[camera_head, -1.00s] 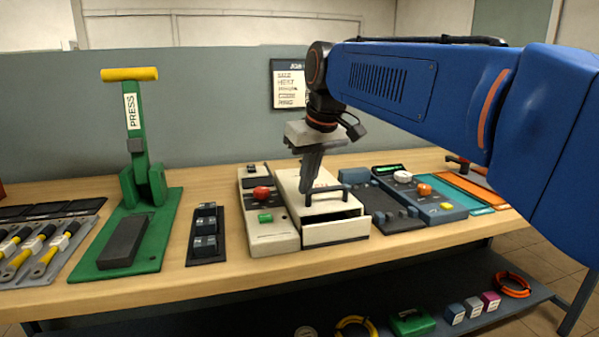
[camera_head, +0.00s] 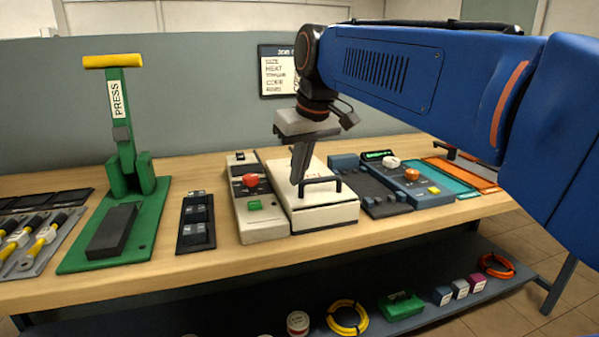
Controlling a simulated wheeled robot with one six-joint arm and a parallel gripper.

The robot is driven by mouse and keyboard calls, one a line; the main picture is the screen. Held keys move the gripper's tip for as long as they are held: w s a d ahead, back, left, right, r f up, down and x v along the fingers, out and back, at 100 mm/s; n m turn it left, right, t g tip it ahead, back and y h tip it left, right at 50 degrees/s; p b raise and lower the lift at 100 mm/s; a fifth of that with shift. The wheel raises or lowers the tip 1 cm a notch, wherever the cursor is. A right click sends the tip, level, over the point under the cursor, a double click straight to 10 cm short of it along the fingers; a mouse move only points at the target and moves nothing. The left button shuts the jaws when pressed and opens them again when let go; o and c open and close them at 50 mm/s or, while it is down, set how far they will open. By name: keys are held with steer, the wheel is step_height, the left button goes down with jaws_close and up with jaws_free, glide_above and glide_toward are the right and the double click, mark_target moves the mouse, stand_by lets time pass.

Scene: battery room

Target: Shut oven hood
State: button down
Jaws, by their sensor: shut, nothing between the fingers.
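The oven is the cream box on the workbench with a cream hood (camera_head: 326,208) and a dark handle (camera_head: 321,184) on top of it. The hood lies down on the box and no dark front opening shows. My gripper (camera_head: 297,182) is shut and empty, pointing down at the hood just left of the handle. I cannot tell whether the fingertips touch the hood.
A cream control unit (camera_head: 257,208) with a red knob and green button stands close left of the oven. A blue-grey device (camera_head: 408,186) stands to the right. A green press (camera_head: 119,215) and black tray (camera_head: 195,235) are further left. A lower shelf holds coils and boxes.

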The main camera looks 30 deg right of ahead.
steer(key=w, duration=0.1)
steer(key=w+r, duration=0.1)
steer(key=w, duration=0.1)
steer(key=shift+w+d, duration=0.1)
steer(key=shift+w, duration=0.15)
steer(key=v, duration=0.9)
steer(key=shift+s, duration=0.2)
